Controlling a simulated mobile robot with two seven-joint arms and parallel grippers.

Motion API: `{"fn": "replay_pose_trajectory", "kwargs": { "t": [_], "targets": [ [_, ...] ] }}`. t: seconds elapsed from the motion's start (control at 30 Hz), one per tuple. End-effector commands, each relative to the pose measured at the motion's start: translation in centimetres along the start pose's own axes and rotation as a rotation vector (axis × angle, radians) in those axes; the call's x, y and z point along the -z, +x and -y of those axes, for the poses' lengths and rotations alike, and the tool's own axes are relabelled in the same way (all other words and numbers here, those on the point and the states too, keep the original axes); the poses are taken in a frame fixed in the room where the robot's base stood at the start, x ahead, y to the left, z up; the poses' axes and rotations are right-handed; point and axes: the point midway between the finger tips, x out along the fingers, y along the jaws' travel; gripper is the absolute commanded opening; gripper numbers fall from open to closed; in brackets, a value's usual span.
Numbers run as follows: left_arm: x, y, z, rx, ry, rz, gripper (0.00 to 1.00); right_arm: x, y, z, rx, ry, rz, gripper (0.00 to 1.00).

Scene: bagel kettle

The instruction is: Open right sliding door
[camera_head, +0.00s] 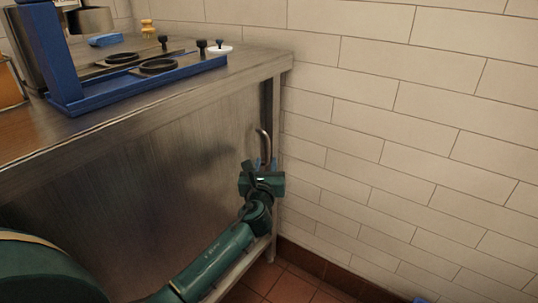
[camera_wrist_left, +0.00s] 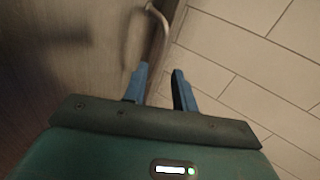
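The right sliding door is a brushed-metal panel (camera_head: 170,155) on the front of the steel counter. A curved metal handle (camera_head: 265,143) stands at its right edge, and it also shows in the left wrist view (camera_wrist_left: 164,22). My left gripper (camera_head: 265,164) is at the lower part of the handle. In the left wrist view its two blue fingers (camera_wrist_left: 161,84) are apart, with the handle ahead of them, nearer the left finger. Whether the handle's lower end lies between the fingers is hard to tell. My right gripper is not in view.
The countertop (camera_head: 235,75) holds a blue frame (camera_head: 140,85) with black rings and several knobs, and metal pots (camera_head: 92,20) at the back left. A tiled wall (camera_head: 400,130) stands close to the right of the door. Red floor tiles (camera_head: 290,287) show below.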

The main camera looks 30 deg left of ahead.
Motion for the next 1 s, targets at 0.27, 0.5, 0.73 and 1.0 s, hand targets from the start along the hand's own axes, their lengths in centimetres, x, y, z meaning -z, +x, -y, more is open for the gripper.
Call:
{"fn": "replay_pose_trajectory", "kwargs": {
  "t": [0.27, 0.5, 0.73, 1.0],
  "targets": [
    [0.3, 5.6, 0.0, -0.001, -0.004, 0.001, 0.28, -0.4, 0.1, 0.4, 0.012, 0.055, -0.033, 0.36],
    [0.2, 7.7, 0.0, 0.0, -0.003, -0.001, 0.28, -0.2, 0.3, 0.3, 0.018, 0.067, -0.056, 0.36],
    [0.1, 7.9, 0.1, 0.001, -0.004, -0.001, 0.28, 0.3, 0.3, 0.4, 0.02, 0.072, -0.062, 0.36],
    [0.1, 7.9, 0.0, 0.001, -0.003, -0.001, 0.12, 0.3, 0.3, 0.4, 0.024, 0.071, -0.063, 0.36]
  ]
}}
